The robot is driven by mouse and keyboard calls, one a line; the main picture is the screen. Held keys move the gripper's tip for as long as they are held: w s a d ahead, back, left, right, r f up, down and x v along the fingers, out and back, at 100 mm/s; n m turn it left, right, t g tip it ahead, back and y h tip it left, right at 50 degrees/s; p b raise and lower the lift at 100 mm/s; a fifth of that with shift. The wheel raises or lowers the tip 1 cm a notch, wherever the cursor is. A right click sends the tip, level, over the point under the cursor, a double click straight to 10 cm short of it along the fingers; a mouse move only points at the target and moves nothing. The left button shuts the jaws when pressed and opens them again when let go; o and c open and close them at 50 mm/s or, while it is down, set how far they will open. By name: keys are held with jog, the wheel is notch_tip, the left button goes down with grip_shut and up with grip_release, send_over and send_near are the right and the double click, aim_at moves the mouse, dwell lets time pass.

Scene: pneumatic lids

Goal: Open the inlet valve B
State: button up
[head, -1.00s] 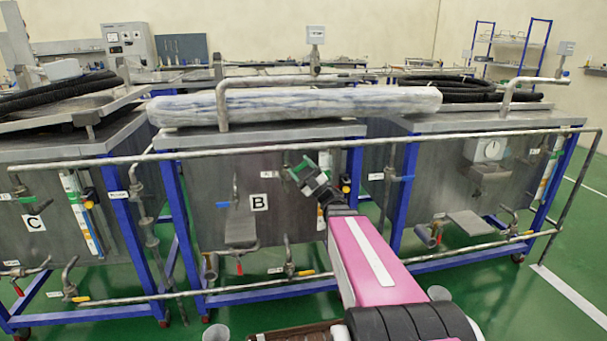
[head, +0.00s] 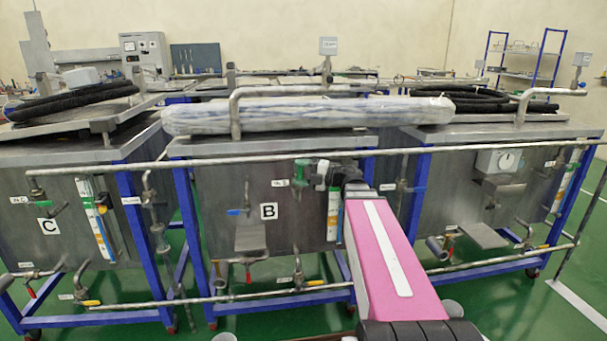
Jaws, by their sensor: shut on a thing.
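Tank B (head: 215,205) is the middle grey steel tank, marked with a white "B" plate (head: 269,211). Its inlet valve, with a green handle (head: 301,172), sits high on the front, beside a small white label (head: 280,183). My gripper (head: 322,174) is at this valve, under the long front pipe, and is shut on the green handle. The fingers and wrist hide part of the valve, so the handle's exact angle is hard to tell. A white gauge tube (head: 333,222) stands just below the gripper, partly behind my pink arm.
A long pipe (head: 215,162) runs across the tank fronts at valve height. A plastic-wrapped roll (head: 300,114) lies on top of tank B. A lower pipe (head: 240,298) with yellow-handled taps crosses below. Tank C (head: 80,225) stands left, another tank (head: 480,190) right.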

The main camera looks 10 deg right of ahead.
jog(key=shift+a+g+h, duration=0.25)
jog(key=shift+g+h, duration=0.15)
jog(key=o, duration=1.3)
jog(key=shift+d, duration=0.1)
jog(key=v, duration=1)
jog(key=shift+s+d, duration=0.25)
